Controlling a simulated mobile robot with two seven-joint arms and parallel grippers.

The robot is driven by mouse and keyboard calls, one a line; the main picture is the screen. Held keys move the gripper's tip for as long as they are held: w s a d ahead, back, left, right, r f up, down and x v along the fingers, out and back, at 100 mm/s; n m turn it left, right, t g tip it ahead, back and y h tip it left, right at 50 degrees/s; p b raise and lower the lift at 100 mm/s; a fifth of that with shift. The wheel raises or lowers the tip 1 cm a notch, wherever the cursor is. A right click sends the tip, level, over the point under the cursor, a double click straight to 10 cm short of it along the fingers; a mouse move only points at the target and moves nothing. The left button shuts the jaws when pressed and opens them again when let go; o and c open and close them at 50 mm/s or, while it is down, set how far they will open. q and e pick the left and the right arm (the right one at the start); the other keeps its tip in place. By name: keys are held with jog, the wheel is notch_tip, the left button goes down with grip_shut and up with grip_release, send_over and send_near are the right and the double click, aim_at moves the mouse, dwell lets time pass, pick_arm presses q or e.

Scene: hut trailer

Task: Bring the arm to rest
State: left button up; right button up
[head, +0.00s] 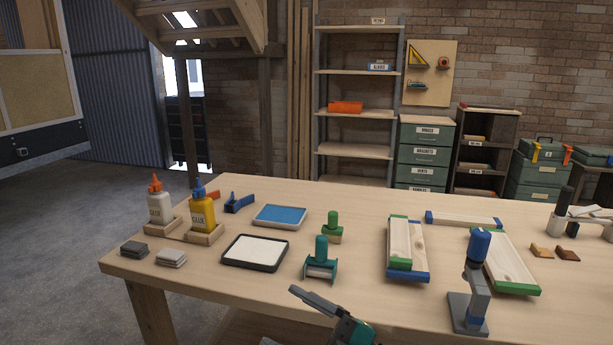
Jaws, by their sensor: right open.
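My right gripper (318,303) shows at the bottom middle of the head view, in front of the table's near edge. It is open, with nothing seen between its fingers. Only part of it shows; the rest is cut off by the frame's bottom edge. My left gripper is not in view.
The wooden table (350,222) carries glue bottles (203,212), a white-filled tray (256,252), a blue tray (279,216), a green-handled roller (321,262), green-and-blue-edged boards (407,247) and a blue-topped grey tool (478,262). Shelves (358,110) stand behind. Floor at left is clear.

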jog(key=s+d+f+m+t+h, duration=0.1)
jog(key=d+f+m+t+h, duration=0.7)
jog(key=d+f+m+h, duration=0.55)
jog(key=s+d+f+m+g+h, duration=0.2)
jog(key=s+d+f+m, duration=0.1)
jog(key=s+f, duration=0.3)
jog(key=s+d+f+m+g+h, duration=0.2)
jog(key=s+d+f+m+g, duration=0.1)
jog(key=s+f, duration=0.3)
jog(key=shift+s+f+m+h, duration=0.25)
jog(key=shift+m+h, duration=0.1)
jog(key=shift+m, duration=0.3)
